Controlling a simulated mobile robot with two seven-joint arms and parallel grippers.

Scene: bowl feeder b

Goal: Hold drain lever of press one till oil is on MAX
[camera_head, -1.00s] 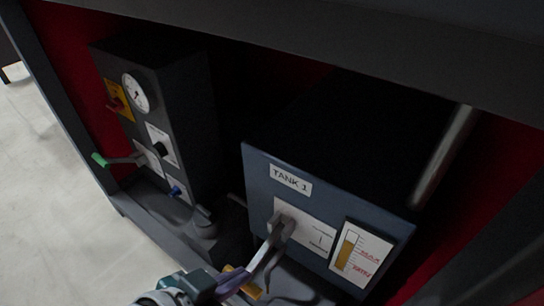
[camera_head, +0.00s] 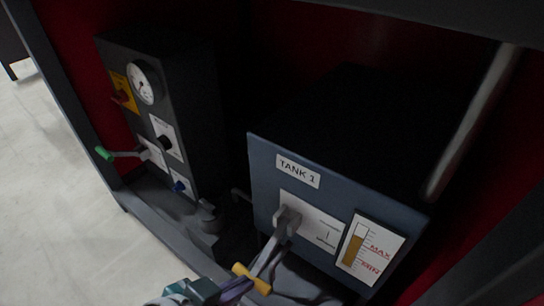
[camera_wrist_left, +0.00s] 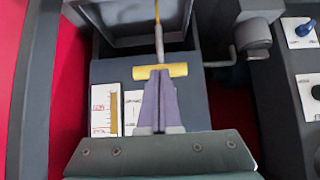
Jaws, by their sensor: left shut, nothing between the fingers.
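The tank labelled TANK 1 (camera_head: 297,172) has a blue-grey front with a lever (camera_head: 287,222) on it. The lever's yellow crossbar handle (camera_head: 252,279) points toward me; it also shows in the left wrist view (camera_wrist_left: 190,70). My left gripper (camera_head: 238,288) is shut, its fingertips (camera_wrist_left: 160,76) against or just over the handle, nothing between them. Exact contact cannot be told. The oil gauge (camera_head: 371,250) right of the lever has a brown column, its top near the MAX level. The gauge also shows in the left wrist view (camera_wrist_left: 104,110). My right gripper is not in view.
A dark control box (camera_head: 170,120) stands left of the tank, with a dial (camera_head: 141,82), knobs and a green-tipped lever (camera_head: 104,153). Dark frame beams and red walls enclose both. A pale pipe (camera_head: 470,120) slants at the right. Open floor lies left.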

